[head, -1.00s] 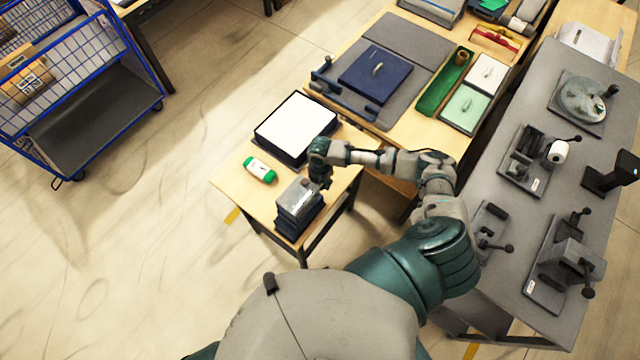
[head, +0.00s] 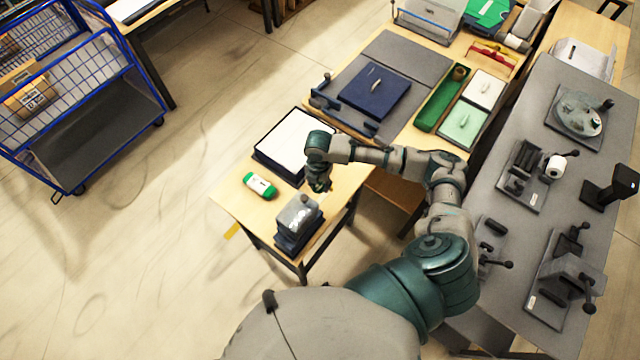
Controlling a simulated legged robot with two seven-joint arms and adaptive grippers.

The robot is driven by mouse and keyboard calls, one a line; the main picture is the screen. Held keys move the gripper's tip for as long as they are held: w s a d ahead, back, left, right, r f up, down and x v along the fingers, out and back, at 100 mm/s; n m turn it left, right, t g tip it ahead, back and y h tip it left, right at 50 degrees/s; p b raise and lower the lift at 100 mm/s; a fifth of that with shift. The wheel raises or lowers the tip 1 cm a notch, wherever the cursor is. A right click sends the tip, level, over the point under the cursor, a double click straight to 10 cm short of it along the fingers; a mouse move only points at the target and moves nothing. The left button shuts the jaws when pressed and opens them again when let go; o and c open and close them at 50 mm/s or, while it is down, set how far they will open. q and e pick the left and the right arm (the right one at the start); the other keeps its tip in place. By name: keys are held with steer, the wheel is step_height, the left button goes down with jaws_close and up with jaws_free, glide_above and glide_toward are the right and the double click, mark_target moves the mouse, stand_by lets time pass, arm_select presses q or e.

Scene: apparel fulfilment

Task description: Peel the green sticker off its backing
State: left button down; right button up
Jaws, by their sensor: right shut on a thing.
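My right gripper (head: 320,186) hangs over the small wooden table, just above and behind the grey box-shaped device (head: 298,212) on its dark base. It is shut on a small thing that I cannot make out. I cannot pick out a green sticker or its backing for certain at this size. A green and white rounded item (head: 260,185) lies left of the gripper, apart from it. My left gripper is not in view.
A dark tray with a white top (head: 296,140) lies behind the gripper. A larger table (head: 428,141) with a navy board (head: 375,92) and a green tray (head: 441,100) stands beyond. A grey workbench (head: 505,125) with devices is at right, a blue cage cart (head: 115,127) at left.

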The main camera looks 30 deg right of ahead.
mark_target(314, 191)
steer(key=shift+s+a+r+p, duration=0.1)
steer(key=shift+a+r+p, duration=0.1)
steer(key=shift+r+p, duration=0.25)
steer(key=shift+s+a+r+p, duration=0.1)
steer(key=shift+a+r+p, duration=0.1)
steer(key=shift+r+p, duration=0.15)
steer(key=shift+s+a+r+p, duration=0.2)
steer(key=shift+a+r, duration=0.2)
steer(key=shift+r, duration=0.2)
steer(key=shift+s+a+r+p, duration=0.1)
steer(key=shift+a+r+p, duration=0.1)
steer(key=shift+a+r, duration=0.25)
steer(key=shift+d+r, duration=0.1)
